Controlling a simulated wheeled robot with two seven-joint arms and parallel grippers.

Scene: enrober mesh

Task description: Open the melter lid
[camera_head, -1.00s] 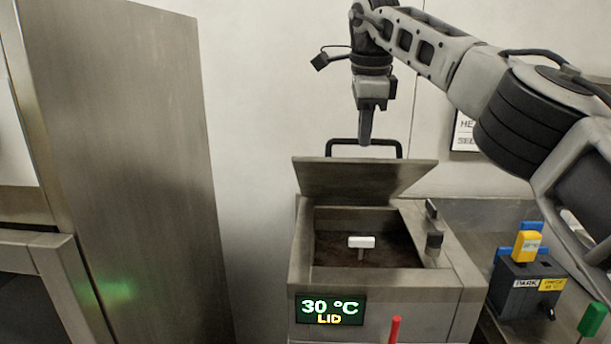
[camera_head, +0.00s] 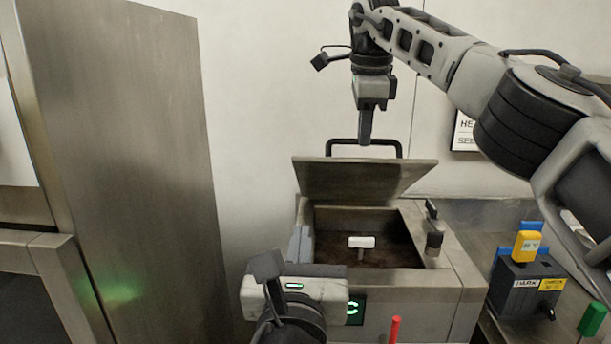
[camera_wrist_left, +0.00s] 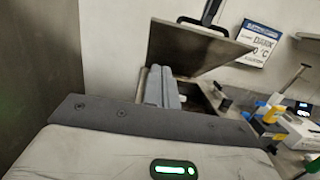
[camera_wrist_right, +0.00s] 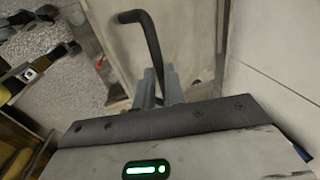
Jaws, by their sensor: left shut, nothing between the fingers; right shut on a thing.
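The melter lid (camera_head: 365,180) is a steel plate tilted up at the back of the melter (camera_head: 420,283), with the opening below it uncovered. My right gripper (camera_head: 366,132) is shut on the black lid handle (camera_head: 399,149); the handle also shows in the right wrist view (camera_wrist_right: 146,28). My left gripper (camera_head: 300,240) is shut and empty at the melter's front left corner, pointing toward the lid. Its closed fingers show in the left wrist view (camera_wrist_left: 162,85). The lid also shows there (camera_wrist_left: 195,48). The left wrist hides part of the melter display (camera_head: 356,308).
A white block (camera_head: 361,241) on a stem stands in the dark melter opening. A black box (camera_head: 525,285) with a yellow piece (camera_head: 527,245) stands at right. A red peg (camera_head: 394,329) is in front. A tall steel cabinet (camera_head: 125,170) borders the left.

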